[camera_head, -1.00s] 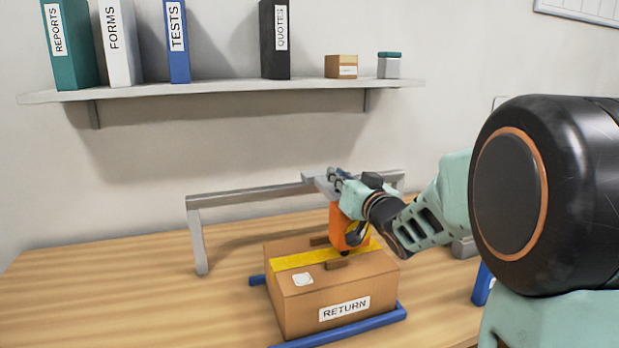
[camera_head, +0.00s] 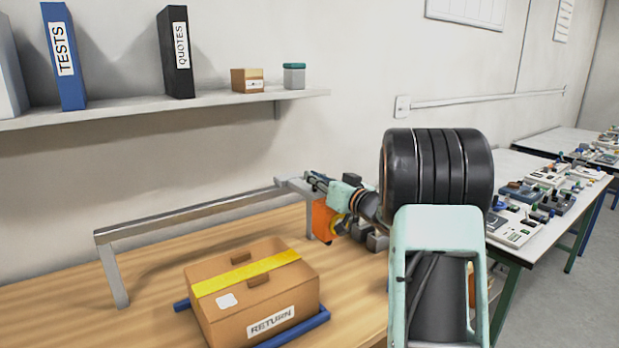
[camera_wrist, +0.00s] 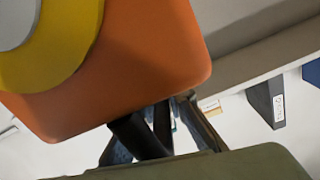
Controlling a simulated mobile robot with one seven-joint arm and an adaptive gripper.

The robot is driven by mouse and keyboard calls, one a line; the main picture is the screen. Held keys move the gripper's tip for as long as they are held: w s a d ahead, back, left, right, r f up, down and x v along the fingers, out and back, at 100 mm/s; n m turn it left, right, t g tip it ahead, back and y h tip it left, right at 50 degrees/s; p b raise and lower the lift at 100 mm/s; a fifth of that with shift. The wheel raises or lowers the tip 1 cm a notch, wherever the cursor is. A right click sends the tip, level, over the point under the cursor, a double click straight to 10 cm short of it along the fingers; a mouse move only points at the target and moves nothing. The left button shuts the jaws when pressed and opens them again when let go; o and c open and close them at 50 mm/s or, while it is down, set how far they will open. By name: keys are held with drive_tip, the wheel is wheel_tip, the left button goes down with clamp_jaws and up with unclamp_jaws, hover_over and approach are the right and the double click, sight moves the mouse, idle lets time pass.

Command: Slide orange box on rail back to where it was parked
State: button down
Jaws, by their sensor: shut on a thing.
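The orange box (camera_head: 325,221) hangs below the grey rail (camera_head: 205,207) at the rail's right end, right of the carton and no longer above it. It has a yellow ring-like part on its side. My gripper (camera_head: 318,182) is at the top of the orange box and is shut on it. In the wrist view the orange box (camera_wrist: 150,70) fills the upper left, and a dark stem (camera_wrist: 138,137) of it runs between my fingers (camera_wrist: 160,140). The exact contact is partly hidden.
A brown carton marked RETURN (camera_head: 255,290) sits on a blue-edged platform (camera_head: 300,330) on the wooden table (camera_head: 150,265). A shelf (camera_head: 150,110) with binders and small boxes is above. Another table with instruments (camera_head: 520,200) is further right.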

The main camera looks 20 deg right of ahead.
drive_tip(key=shift+d+r, duration=0.15)
drive_tip(key=shift+d, duration=0.05)
drive_tip(key=c, duration=2)
unclamp_jaws()
drive_tip(key=shift+d, duration=0.1)
drive_tip(key=v, duration=1.2)
